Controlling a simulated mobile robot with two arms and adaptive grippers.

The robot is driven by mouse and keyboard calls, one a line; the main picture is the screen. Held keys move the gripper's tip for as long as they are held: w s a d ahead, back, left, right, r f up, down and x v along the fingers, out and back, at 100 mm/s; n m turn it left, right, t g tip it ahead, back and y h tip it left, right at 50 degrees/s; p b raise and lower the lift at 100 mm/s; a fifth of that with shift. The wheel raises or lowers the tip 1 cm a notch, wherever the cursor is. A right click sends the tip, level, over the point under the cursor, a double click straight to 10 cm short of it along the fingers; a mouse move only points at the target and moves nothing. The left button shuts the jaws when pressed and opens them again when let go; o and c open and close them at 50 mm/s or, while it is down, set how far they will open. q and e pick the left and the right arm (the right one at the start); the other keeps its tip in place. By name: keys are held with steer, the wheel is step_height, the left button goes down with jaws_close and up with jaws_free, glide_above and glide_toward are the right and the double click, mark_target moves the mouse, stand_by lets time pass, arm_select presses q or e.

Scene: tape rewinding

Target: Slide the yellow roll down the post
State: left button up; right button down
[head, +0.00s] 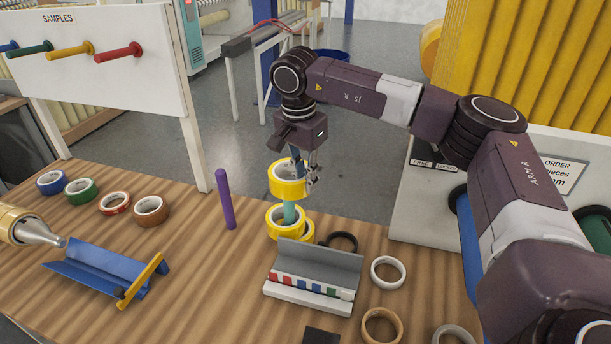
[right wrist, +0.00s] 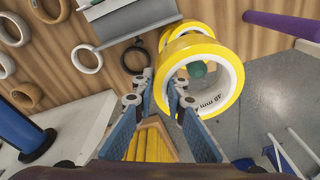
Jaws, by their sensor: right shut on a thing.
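My right gripper (head: 303,168) is shut on the wall of a yellow roll (head: 286,192), holding it upright above the table. In the right wrist view, the gripper's fingers (right wrist: 163,88) pinch the near rim of this roll (right wrist: 234,66). The teal post (head: 290,213) shows directly below the roll. Its round end (right wrist: 198,69) shows inside the roll's opening in the right wrist view. I cannot tell how far the post reaches into the roll. More yellow tape (head: 271,223) sits low around or against the post. My left gripper is not in view.
A grey dispenser (head: 325,260) stands in front of the post, with a black ring (head: 344,241) and a white ring (head: 388,272) beside it. A purple post (head: 225,200) stands to the left. A blue tray (head: 100,267) and several tape rolls lie farther left.

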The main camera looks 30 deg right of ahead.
step_height(320, 180, down, 4)
steer(key=shift+r+b, duration=0.1)
steer(key=shift+b, duration=0.8)
step_height(320, 180, down, 5)
steer(key=shift+r+b, duration=0.15)
steer(key=shift+b, duration=1.1)
steer(key=c, duration=1.9)
jaws_free()
step_height(320, 180, up, 12)
glide_above(306, 194)
steer(key=shift+w+a, duration=0.15)
steer(key=shift+a, duration=0.3)
